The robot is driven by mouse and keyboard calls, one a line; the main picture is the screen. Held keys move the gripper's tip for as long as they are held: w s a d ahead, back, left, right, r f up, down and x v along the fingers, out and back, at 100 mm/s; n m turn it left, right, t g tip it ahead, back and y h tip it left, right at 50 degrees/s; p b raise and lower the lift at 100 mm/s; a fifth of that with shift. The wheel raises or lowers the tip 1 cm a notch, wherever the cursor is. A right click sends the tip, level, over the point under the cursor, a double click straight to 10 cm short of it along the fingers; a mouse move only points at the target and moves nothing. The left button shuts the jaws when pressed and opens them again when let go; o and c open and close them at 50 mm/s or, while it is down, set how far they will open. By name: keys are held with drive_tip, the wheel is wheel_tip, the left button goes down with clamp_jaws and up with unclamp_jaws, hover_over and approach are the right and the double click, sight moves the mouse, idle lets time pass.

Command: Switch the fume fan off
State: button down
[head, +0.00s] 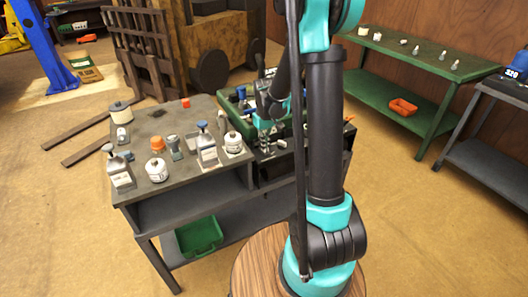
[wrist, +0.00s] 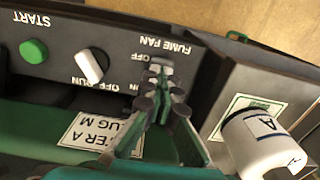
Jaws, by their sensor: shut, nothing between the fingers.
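The fume fan control is on a dark panel (wrist: 60,35) in the wrist view, by an upside-down "FUME FAN" label (wrist: 166,45) with OFF and ON marks. My gripper (wrist: 157,72) is shut and empty, its fingertips right in front of that spot. In the head view my gripper (head: 267,137) is low over the dark unit at the bench's right end, and the panel's face is not readable there.
Beside the label are a white knob (wrist: 90,67) marked OFF and RUN and a green START button (wrist: 34,51). A white labelled jar (wrist: 262,140) stands close on the right. Several bottles and jars crowd the grey bench (head: 175,103). A green shelf (head: 420,62) stands at right.

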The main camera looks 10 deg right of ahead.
drive_tip(key=shift+r, duration=3.45)
drive_tip(key=s+d+f+m+t, duration=0.1)
drive_tip(key=s+d+t, duration=0.1)
drive_tip(key=s, duration=0.9)
drive_tip(key=s+d+f+m+t, duration=0.2)
drive_tip(key=s, duration=0.9)
drive_tip(key=shift+f+m, duration=0.25)
drive_tip(key=shift+m, duration=0.05)
